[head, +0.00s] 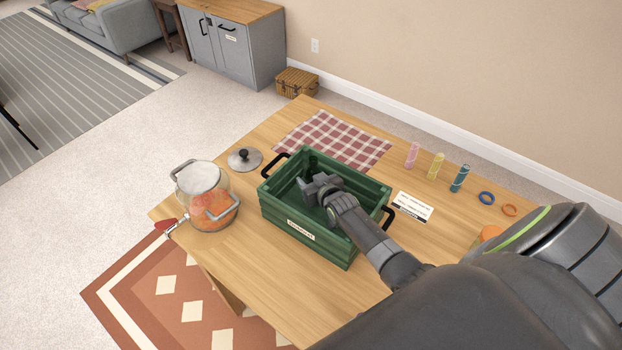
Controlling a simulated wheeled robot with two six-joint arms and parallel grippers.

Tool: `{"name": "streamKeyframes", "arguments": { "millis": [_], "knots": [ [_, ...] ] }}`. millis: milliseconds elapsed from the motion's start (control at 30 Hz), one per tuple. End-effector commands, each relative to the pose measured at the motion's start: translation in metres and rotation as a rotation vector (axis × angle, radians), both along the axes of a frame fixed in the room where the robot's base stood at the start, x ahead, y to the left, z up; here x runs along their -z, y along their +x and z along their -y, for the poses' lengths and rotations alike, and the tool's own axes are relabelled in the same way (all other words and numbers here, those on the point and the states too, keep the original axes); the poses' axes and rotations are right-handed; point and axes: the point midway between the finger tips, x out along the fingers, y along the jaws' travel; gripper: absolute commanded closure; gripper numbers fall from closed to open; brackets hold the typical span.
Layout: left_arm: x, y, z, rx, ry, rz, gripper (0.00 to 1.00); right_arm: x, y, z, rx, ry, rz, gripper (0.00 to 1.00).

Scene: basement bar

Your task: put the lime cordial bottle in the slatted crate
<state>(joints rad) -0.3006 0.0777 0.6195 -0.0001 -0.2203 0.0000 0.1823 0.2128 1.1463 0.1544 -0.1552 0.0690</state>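The slatted crate (281,216) is green with black end handles and a white label on its front. It stands on the wooden table. My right gripper (308,190) reaches over the crate's near right side and is down inside its opening. I cannot tell whether its fingers are open or shut, or whether they hold anything. I cannot make out a lime cordial bottle; the gripper and the crate walls hide part of the crate's inside. My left gripper is not in view.
A glass pot (207,196) with orange contents stands left of the crate, a lid (244,158) behind it. A checked cloth (335,139) lies behind. Pink (412,155), yellow (435,166) and teal (459,179) tubes, a card (412,206) and two rings are at right. Table front-left is clear.

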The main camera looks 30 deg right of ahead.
Motion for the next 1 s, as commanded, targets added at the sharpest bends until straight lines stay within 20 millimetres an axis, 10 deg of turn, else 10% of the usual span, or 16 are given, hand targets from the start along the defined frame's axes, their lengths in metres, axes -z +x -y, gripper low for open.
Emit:
{"name": "streamKeyframes", "arguments": {
  "millis": [33, 67, 233, 733, 1000],
  "knots": [
    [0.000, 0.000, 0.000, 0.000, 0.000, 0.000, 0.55, -0.001, 0.001, 0.000, 0.000, 0.000, 0.002, 0.85],
    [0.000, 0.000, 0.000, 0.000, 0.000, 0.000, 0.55, -0.001, 0.000, 0.000, 0.000, 0.000, 0.001, 0.51],
    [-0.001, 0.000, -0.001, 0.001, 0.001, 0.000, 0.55, -0.001, 0.000, 0.000, 0.000, 0.000, 0.000, 0.30],
    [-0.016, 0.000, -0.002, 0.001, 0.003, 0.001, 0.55, -0.018, -0.001, 0.000, 0.000, 0.000, 0.000, 0.30],
    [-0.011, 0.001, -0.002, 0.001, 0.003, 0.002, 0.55, -0.026, -0.035, -0.002, 0.000, 0.000, -0.001, 0.30]
  ]
}}
